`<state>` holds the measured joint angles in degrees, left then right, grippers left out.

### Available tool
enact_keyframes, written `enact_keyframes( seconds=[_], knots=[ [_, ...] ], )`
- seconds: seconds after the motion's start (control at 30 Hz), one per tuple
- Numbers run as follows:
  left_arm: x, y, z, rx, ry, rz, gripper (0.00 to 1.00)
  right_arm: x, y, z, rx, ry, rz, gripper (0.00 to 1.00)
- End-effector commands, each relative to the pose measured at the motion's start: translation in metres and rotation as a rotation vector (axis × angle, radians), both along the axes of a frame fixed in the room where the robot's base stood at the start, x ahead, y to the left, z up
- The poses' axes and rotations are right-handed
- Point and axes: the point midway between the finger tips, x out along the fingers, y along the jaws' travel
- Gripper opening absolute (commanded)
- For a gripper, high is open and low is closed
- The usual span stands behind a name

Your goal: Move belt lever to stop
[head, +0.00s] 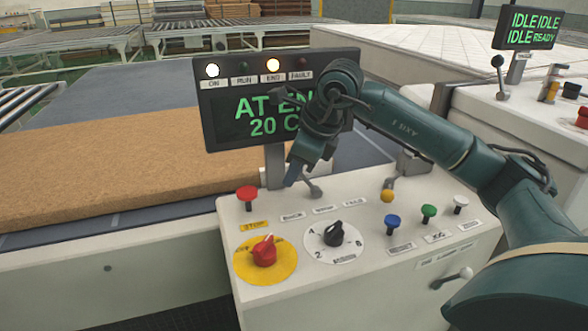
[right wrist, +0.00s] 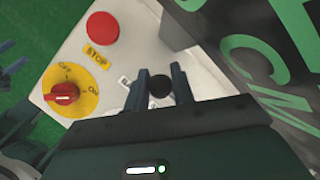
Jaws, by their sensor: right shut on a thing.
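The belt lever (head: 315,190) is a short grey lever with a dark knob on the white control panel (head: 350,265). Its shaft leans up and left from its base, behind a row of three small labels; the middle label's print is too small to read surely. My right gripper (head: 300,178) is at its top in the head view. In the right wrist view the black knob (right wrist: 160,88) sits between the two fingers of my right gripper (right wrist: 160,82), which are shut on it. The knob is mostly hidden in the head view. My left gripper is out of view.
A red stop button (head: 247,194), a red rotary switch (head: 264,251) and a black dial (head: 334,234) are close by. A display (head: 225,115) stands behind, with ON and END lamps lit. A brown mattress slab (head: 130,150) lies on the belt at left.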

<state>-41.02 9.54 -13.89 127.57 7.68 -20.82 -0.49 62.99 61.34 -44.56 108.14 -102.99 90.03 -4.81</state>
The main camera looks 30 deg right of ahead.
Motion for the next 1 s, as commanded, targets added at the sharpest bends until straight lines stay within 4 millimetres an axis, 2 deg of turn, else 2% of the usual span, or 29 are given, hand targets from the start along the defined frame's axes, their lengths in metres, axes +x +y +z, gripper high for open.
enact_keyframes(
  seconds=[0.2, 0.6, 0.8, 1.0],
  knots=[
    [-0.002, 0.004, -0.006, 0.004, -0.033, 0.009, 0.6, -0.002, -0.008, 0.0, 0.098, -0.025, -0.003, 0.0],
    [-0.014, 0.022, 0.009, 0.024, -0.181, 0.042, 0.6, -0.007, -0.029, 0.006, 0.384, -0.093, -0.004, 0.0],
    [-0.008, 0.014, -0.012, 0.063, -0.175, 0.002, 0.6, -0.009, -0.038, 0.01, 0.491, -0.121, -0.002, 0.0],
    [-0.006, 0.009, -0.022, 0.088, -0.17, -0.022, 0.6, -0.01, -0.042, 0.012, 0.553, -0.134, -0.001, 0.0]
  ],
)
